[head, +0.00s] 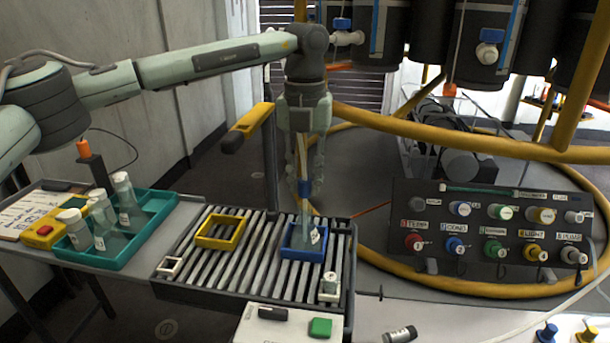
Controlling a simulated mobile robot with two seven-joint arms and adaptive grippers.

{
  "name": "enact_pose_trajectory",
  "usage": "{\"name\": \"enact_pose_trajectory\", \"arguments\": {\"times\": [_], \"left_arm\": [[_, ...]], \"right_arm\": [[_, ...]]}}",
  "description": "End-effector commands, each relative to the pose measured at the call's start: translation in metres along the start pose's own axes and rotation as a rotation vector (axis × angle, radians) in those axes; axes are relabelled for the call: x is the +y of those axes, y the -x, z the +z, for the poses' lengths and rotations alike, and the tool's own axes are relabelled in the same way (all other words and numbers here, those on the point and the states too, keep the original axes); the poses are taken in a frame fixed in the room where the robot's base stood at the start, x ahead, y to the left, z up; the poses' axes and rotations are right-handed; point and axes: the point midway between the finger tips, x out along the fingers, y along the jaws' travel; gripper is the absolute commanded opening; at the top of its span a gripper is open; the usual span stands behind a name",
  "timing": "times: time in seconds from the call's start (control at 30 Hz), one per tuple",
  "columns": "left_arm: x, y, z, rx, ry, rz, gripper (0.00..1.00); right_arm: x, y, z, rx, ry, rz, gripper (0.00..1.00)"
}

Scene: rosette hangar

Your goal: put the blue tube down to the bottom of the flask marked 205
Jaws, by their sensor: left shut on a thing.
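My left gripper (305,187) points straight down over the slatted rack and is shut on the blue tube (305,188). The tube's blue part shows between the fingertips. Below it stands a clear flask (305,240) with a white label, inside a blue square frame (289,252). The tube's lower end lines up with the flask's neck; how deep it reaches cannot be told. The label's number is too small to read. Three more clear flasks with white labels (125,200) stand in a teal tray at the left. My right gripper is not in view.
A panel of coloured knobs (480,232) and a yellow rail (470,145) lie to the right.

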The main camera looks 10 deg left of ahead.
Motion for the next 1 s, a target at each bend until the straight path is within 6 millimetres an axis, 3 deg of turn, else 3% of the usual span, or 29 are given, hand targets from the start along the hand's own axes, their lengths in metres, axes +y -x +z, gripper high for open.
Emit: {"name": "enact_pose_trajectory", "arguments": {"times": [0.77,0.8,1.0], "left_arm": [[-0.0004,-0.0066,-0.0002,0.000,0.000,-0.001,0.04],[-0.0004,-0.0066,-0.0001,0.000,0.000,-0.001,0.23],[-0.0004,-0.0065,-0.0001,0.000,0.000,-0.001,0.46]], "right_arm": [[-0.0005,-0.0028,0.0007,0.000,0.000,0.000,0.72],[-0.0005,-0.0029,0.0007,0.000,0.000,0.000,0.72],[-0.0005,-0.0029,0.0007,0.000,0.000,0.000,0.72]]}}
